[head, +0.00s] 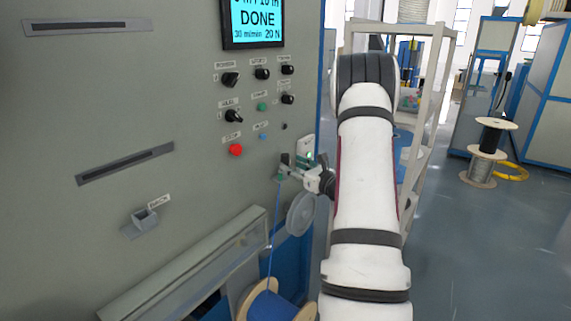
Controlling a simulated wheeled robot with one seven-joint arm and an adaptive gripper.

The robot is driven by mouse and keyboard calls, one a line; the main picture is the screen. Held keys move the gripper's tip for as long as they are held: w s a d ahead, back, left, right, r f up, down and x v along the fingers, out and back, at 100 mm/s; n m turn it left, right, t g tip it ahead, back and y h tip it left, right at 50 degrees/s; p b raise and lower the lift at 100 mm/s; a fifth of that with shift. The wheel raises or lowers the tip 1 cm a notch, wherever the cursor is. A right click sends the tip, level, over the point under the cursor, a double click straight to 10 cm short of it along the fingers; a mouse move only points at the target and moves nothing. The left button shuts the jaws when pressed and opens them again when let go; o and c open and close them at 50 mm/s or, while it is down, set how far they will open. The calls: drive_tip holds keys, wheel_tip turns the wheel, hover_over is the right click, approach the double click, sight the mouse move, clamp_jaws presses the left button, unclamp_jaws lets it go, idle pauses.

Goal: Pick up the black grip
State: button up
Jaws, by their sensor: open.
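A small dark block (285,158), which looks like the black grip, is at the right side of the machine panel. My gripper (285,171) reaches in from the right with its fingers close around or just below this block. The fingers are open; at this size I cannot tell whether they touch it. A thin blue cable (273,235) runs from near the fingertips down to a spool. My arm hides what lies behind and to the right of the gripper.
The grey machine panel (190,110) has knobs, a red button (236,150) and a screen (252,20) reading DONE. An empty labelled holder (145,217) sticks out at lower left. A grey pulley (301,213) and blue-wound spool (272,306) are below my gripper.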

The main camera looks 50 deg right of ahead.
sight(288, 157)
drive_tip(key=shift+w+d, duration=0.15)
drive_tip(key=shift+w, duration=0.65)
drive_tip(key=shift+w+d, duration=0.15)
drive_tip(key=shift+w, duration=0.6)
clamp_jaws()
drive_tip(key=shift+r, duration=0.9)
drive_tip(key=shift+s+r, duration=0.25)
drive_tip(key=shift+r, duration=0.2)
drive_tip(key=shift+s+r, duration=0.2)
drive_tip(key=shift+r, duration=0.25)
drive_tip(key=s+a, duration=0.2)
drive_tip(key=s, duration=0.5)
drive_tip(key=s+a+r+b, duration=0.1)
drive_tip(key=s+a, duration=0.2)
drive_tip(key=s, duration=0.4)
drive_tip(key=shift+s+a+r, duration=0.15)
drive_tip(key=shift+a+r, duration=0.05)
